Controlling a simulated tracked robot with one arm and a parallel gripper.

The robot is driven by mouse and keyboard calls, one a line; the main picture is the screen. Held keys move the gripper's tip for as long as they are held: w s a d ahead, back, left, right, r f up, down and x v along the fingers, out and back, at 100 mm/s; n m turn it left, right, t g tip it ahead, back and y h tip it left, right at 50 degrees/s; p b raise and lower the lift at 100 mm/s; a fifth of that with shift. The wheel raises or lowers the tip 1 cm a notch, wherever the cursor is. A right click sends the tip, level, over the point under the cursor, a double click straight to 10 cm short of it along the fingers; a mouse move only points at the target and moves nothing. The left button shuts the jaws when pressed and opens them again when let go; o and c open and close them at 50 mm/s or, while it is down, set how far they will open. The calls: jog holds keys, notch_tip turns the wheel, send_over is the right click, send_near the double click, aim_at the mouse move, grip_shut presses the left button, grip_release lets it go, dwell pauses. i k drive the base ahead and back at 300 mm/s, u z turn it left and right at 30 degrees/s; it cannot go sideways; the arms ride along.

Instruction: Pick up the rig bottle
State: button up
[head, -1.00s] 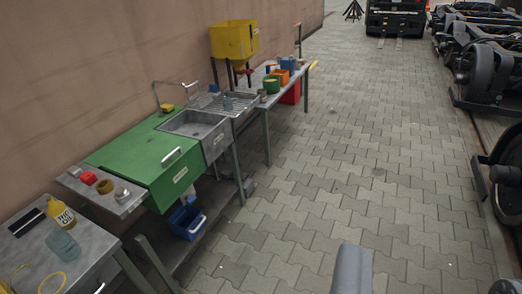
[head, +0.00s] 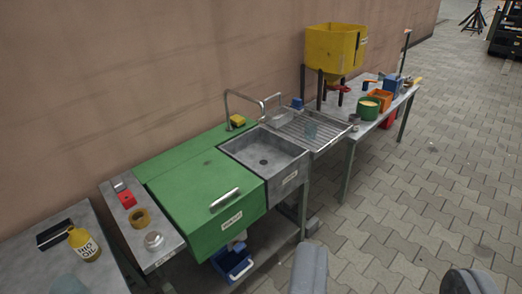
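Grey and dark parts of my own arm show at the bottom edge, well to the right of the bottle. I make out no gripper fingers, and nothing touches the bottle.
A translucent bluish container (head: 68,285) stands in front of the bottle, and a black flat object (head: 54,234) lies behind it. A side shelf (head: 124,222) holds a roll of tape (head: 140,217). The green cabinet (head: 200,190) and sink (head: 262,158) adjoin it. Paved floor (head: 420,200) is clear at right.

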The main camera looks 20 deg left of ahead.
aim_at(80, 240)
jog(key=u, duration=0.65)
jog(key=i, duration=1.15)
jog(key=u, duration=0.7)
jog(key=k, duration=0.8)
jog(key=u, duration=0.15)
jog(key=i, duration=0.85)
jog(key=z, duration=0.05)
